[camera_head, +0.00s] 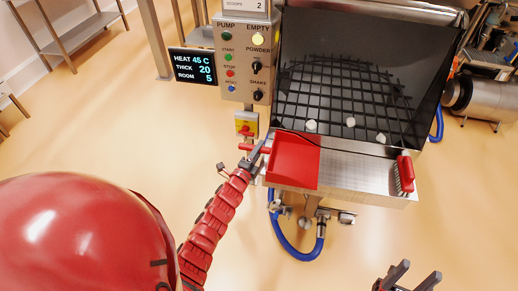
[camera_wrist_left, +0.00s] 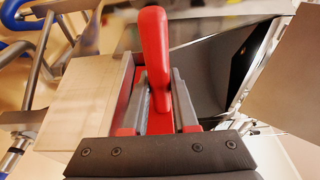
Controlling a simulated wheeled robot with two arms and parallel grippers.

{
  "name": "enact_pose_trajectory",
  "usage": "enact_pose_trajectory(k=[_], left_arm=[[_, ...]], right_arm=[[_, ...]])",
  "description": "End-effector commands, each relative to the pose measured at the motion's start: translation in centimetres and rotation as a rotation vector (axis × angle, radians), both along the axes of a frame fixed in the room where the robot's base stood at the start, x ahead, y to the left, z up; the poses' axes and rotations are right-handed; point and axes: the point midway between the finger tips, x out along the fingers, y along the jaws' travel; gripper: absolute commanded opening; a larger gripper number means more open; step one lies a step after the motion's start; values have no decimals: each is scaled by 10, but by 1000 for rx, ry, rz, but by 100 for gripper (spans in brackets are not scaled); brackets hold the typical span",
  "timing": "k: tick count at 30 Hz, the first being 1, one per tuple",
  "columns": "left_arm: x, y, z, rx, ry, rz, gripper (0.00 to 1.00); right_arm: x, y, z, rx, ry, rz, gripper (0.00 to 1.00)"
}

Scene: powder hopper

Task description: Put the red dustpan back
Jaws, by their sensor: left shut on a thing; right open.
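The red dustpan (camera_head: 294,161) lies over the left part of the hopper's steel front ledge (camera_head: 340,176) in the head view. I cannot tell whether it rests on the ledge or is just above it. My left gripper (camera_head: 256,154) is at its left side, shut on its handle. In the left wrist view the red handle (camera_wrist_left: 155,50) stands up between the fingers of my left gripper (camera_wrist_left: 160,105), and the pan is mostly hidden behind them. My right gripper (camera_head: 409,278) is open and empty at the bottom right, away from the hopper.
A red brush (camera_head: 404,174) is on the ledge's right end. Several white lumps (camera_head: 350,122) lie at the black grid (camera_head: 340,95). A control panel (camera_head: 245,65) with a screen (camera_head: 193,67) stands left of the hopper. A blue hose (camera_head: 292,245) hangs below.

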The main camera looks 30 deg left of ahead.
Motion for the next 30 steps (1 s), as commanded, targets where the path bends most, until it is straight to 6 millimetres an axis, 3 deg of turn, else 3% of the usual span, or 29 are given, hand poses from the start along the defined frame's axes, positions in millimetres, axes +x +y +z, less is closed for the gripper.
enact_pose_trajectory(k=[6,7,12,23,30], left_arm=[[0,0,-4,-1,-1,0,0],[0,0,-3,0,-1,0,29],[0,0,-2,0,-1,0,57],[0,0,3,-1,0,0,57],[-32,-1,-2,1,-2,-2,57]], right_arm=[[0,0,-5,0,0,0,52],[0,0,-5,0,0,0,52],[0,0,-4,0,0,0,52],[0,0,3,0,0,0,52],[0,0,-10,0,0,0,52]])
